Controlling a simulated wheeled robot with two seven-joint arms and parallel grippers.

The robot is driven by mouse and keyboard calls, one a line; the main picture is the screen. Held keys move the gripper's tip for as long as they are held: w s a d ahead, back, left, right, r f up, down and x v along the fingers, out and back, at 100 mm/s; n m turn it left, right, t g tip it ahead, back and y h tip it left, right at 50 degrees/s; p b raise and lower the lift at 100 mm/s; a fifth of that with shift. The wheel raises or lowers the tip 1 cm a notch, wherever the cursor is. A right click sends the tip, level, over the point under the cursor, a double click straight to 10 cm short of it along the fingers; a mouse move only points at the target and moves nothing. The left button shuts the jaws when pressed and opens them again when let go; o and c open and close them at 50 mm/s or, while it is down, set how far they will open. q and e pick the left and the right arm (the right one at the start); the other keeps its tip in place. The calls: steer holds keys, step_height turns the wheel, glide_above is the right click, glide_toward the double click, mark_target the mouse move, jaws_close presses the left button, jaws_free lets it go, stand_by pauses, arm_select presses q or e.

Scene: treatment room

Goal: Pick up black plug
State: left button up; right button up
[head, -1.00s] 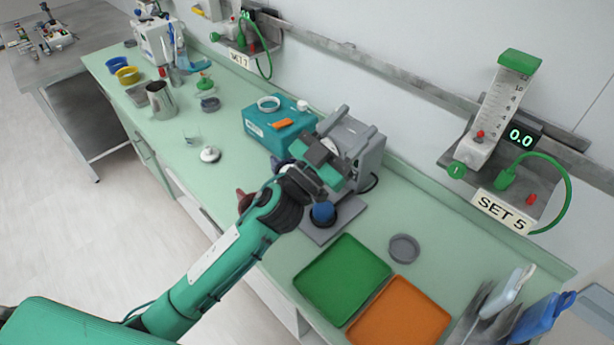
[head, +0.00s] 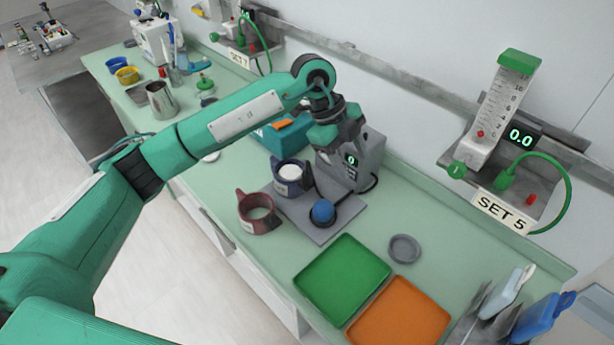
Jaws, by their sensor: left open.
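I cannot make out a black plug for certain. A dark cable (head: 373,183) lies on the counter at the right side of the grey device (head: 367,158), and its end is not clear. My left gripper (head: 337,150) points down in front of the upper part of the grey device, open, with nothing seen between its fingers. The gripper and wrist hide part of the device. My right gripper is not in view.
A grey base plate with a blue ball (head: 323,211), a dark blue cup (head: 288,187) and a red-brown cup (head: 257,222) stand close by. A teal box (head: 280,140) is behind my arm. Green (head: 342,277) and orange (head: 400,318) trays and a grey dish (head: 404,248) lie nearer.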

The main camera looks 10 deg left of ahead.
arm_select(q)
steer(key=w+a+r+n+t+y, duration=0.1)
steer(key=w+a+n+y, duration=0.15)
steer(key=a, duration=0.25)
steer(key=w+a+r+n+y, duration=0.1)
steer(key=w+a+r+y, duration=0.15)
steer(key=a, duration=0.25)
steer(key=p, duration=0.3)
glide_above(307, 173)
steer(key=f, duration=0.8)
steer(key=shift+s+d+f, duration=0.1)
steer(key=shift+s+f, duration=0.25)
steer(key=shift+f, duration=0.05)
steer(key=shift+w+f, duration=0.1)
steer(key=shift+f, duration=0.3)
steer(key=f+p, duration=0.2)
steer(key=f, duration=0.2)
steer(key=shift+w+p, duration=0.2)
steer(key=shift+p, duration=0.2)
steer(key=shift+f, duration=0.4)
steer(key=c, duration=0.9)
jaws_close()
steer(key=shift+r, duration=0.1)
